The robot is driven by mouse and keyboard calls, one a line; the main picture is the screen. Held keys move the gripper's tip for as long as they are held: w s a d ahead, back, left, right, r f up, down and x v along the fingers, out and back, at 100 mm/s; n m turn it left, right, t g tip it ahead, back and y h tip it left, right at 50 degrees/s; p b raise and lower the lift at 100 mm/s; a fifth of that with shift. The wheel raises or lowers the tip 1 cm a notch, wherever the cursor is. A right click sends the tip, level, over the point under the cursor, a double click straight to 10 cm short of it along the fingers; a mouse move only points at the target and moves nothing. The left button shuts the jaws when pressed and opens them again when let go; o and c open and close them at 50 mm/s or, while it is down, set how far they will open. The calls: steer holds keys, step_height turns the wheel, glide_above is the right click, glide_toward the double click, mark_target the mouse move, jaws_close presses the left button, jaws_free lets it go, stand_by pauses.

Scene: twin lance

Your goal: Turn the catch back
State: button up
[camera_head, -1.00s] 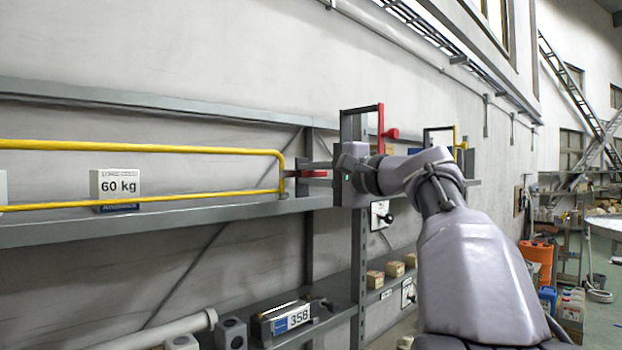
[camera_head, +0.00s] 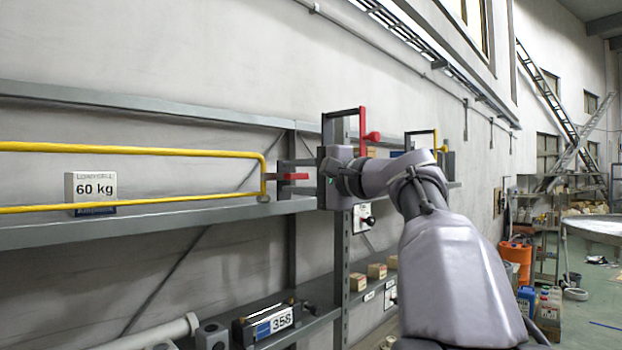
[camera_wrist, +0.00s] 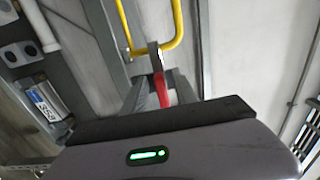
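A red catch (camera_head: 293,176) sits at the right end of the yellow rail (camera_head: 130,149) along the upper shelf. It also shows as a red lever in the wrist view (camera_wrist: 162,86), beside the yellow rail's bend (camera_wrist: 178,38). My gripper (camera_head: 285,174) reaches from the right with its grey fingers above and below the catch. The fingers look apart, with the red lever between them; whether either touches it I cannot tell. My gripper's body hides the catch's right side in the head view and the lever's near end in the wrist view.
A 60 kg box (camera_head: 91,193) stands behind the rail. A black and red upright frame (camera_head: 361,135) stands just behind my wrist. The lower shelf holds a block marked 358 (camera_head: 268,322) and small boxes (camera_head: 376,271). Open floor (camera_head: 600,290) lies at the right.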

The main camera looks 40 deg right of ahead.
steer(key=s+d+b, duration=0.1)
steer(key=s, duration=1.6)
steer(key=shift+d, duration=0.15)
steer(key=shift+w, duration=0.1)
